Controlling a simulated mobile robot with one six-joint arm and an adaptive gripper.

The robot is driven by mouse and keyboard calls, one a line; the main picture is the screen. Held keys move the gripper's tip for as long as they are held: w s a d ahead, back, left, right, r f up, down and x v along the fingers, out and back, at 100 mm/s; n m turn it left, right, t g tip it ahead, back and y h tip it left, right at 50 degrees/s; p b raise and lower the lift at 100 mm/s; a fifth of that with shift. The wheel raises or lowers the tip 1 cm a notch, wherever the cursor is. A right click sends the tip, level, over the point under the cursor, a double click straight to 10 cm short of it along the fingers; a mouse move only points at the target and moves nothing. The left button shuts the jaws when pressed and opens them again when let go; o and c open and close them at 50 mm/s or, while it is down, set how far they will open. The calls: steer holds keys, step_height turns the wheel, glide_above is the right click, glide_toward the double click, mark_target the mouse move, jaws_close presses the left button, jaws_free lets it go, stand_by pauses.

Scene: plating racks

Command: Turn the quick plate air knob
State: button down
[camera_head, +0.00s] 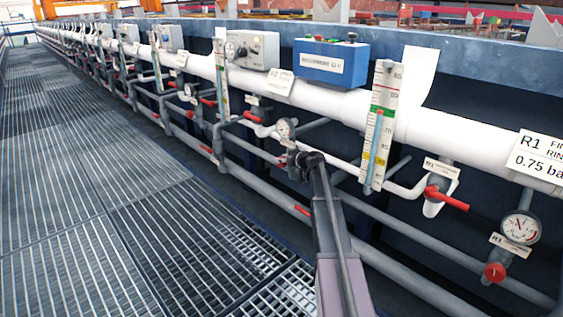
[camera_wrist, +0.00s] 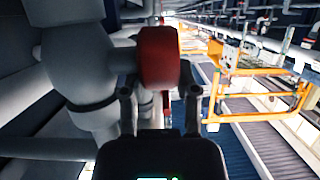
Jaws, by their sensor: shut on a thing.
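In the wrist view, a red knob (camera_wrist: 158,58) sits on the side of a grey valve body and pipe (camera_wrist: 75,60). My gripper (camera_wrist: 158,92) has one finger on each side of the knob and is shut on it. In the head view, my gripper (camera_head: 292,163) is at the pipework just below a small round gauge (camera_head: 286,129). My gripper mostly hides the knob there. No label naming this knob is readable.
Nearby are a red lever (camera_head: 447,199), a knob under a gauge (camera_head: 494,272), a clear flow tube (camera_head: 378,125) and a blue control box (camera_head: 331,63). Grey pipes run close below my gripper. The grated walkway (camera_head: 110,200) at left is clear. The wrist view shows an orange frame (camera_wrist: 255,95).

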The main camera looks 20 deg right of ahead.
steer(key=shift+s+f+t+y+b, duration=0.1)
steer(key=shift+f+t+y+b, duration=0.2)
steer(key=shift+t+b, duration=0.75)
steer(key=shift+r+b, duration=0.1)
steer(key=shift+b, duration=0.4)
steer(key=shift+r, duration=0.2)
steer(key=shift+c, duration=1.8)
jaws_free()
steer(key=shift+r+g+p, duration=0.2)
steer(key=shift+g+p, duration=0.35)
steer(key=shift+p, duration=0.55)
steer(key=shift+a+g+p, duration=0.1)
steer(key=shift+g+p, duration=0.3)
steer(key=shift+p, duration=0.5)
steer(key=shift+w+g+h+p, duration=0.2)
steer(key=shift+g+h+p, duration=0.2)
steer(key=shift+p, duration=0.15)
